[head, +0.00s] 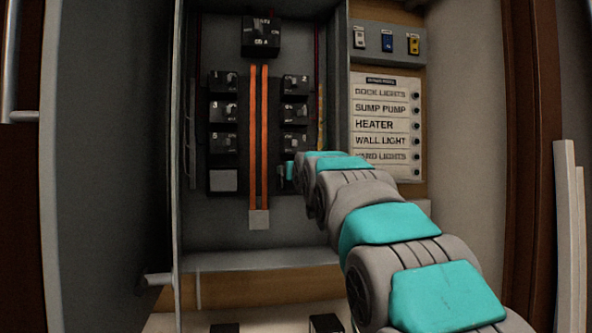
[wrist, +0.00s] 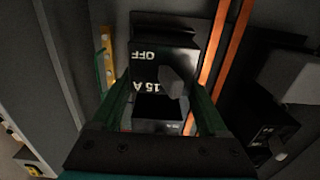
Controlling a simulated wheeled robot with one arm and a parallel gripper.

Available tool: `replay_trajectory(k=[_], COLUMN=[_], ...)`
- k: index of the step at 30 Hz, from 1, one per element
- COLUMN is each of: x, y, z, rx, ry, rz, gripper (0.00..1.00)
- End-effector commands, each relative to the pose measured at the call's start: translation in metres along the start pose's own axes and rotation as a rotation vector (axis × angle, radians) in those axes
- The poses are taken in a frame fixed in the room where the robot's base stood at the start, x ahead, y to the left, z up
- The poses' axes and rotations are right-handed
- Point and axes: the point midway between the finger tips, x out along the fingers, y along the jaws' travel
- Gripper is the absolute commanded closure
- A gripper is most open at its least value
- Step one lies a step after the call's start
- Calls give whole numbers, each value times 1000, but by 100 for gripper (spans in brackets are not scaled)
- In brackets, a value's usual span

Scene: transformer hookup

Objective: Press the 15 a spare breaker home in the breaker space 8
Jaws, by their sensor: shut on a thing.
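The 15 A spare breaker (wrist: 165,55) is a black block marked "OFF" and "15 A", upside down in the wrist view, with a grey toggle. My gripper (wrist: 160,103) is shut on it, one green finger on each side. In the head view my gripper (head: 289,171) is at the lowest place of the right breaker column, beside the orange bars, across from a grey blank (head: 223,180). This is where breaker space 8 lies; my gripper and arm largely hide it. I cannot tell how deep the breaker sits.
Breaker 6 (head: 293,143) is directly above my gripper, with others above it and in the left column. Two orange bus bars (head: 258,130) run close on the left. The panel's right wall (head: 338,110) and a label board (head: 382,127) are to the right.

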Motion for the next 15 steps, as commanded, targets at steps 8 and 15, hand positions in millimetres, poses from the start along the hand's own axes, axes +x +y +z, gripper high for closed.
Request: replay_trajectory(k=[8,15], x=[1,1], y=[0,0], z=[-1,0], rx=[0,0], ry=[1,1], rz=[0,0], gripper=[11,0])
